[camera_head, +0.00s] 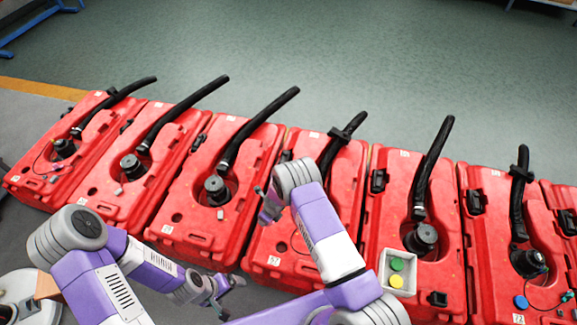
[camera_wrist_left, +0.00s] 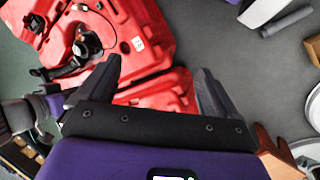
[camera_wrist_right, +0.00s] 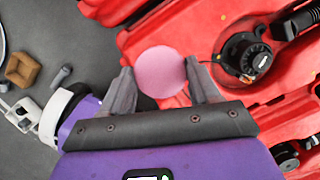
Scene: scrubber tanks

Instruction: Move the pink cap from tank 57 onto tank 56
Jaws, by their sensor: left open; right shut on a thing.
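My right gripper (camera_wrist_right: 160,72) is shut on the pink cap (camera_wrist_right: 162,73), a round pink disc between its fingertips. In the head view my right gripper (camera_head: 264,204) is over the red tanks, and the cap in it cannot be made out. A red tank (camera_wrist_right: 290,108) with a black round fitting (camera_wrist_right: 245,55) lies beyond the held cap in the right wrist view. My left gripper (camera_wrist_left: 152,80) is open and empty; in the head view it (camera_head: 232,295) is low, near the tanks' front edge. The tank numbers are too small to read surely.
Several red tanks stand in a row with black hoses, such as this hose (camera_head: 260,125), rising from them. A white tray (camera_head: 397,288) with green and yellow caps lies right of my right arm. Open floor (camera_head: 400,60) lies behind the row.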

